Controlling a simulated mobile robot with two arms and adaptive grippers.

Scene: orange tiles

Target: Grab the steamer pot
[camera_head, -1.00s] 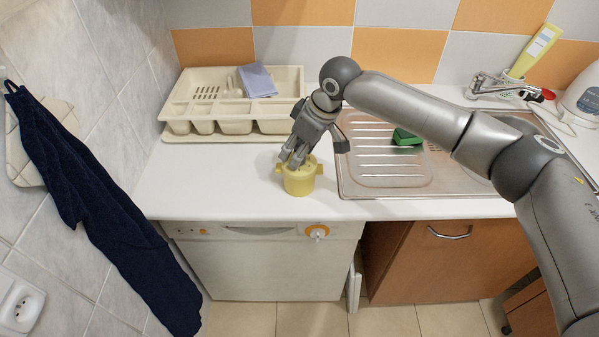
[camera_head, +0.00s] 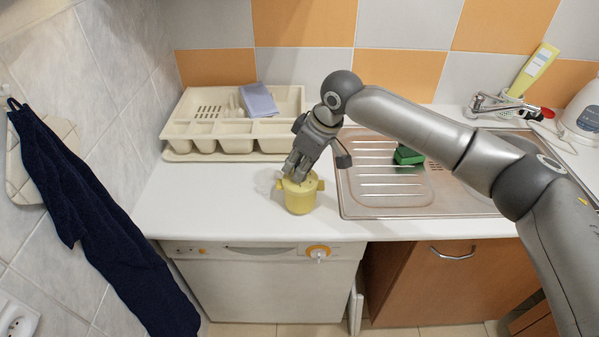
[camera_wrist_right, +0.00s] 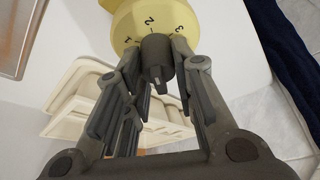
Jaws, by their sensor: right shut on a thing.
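The yellow steamer pot (camera_head: 300,197) stands upright on the white counter, left of the sink, with small side handles. My right gripper (camera_head: 298,170) reaches down onto it from above and is shut on the dark knob of its lid. In the right wrist view the fingers of my right gripper (camera_wrist_right: 155,85) stand on both sides of the dark knob (camera_wrist_right: 156,62), and the yellow pot top (camera_wrist_right: 150,22) shows printed numbers. My left gripper is in no view.
A metal sink (camera_head: 385,190) with a green sponge (camera_head: 407,155) is to the right. A dark blue towel (camera_head: 95,220) hangs at left. The counter left of the pot is clear.

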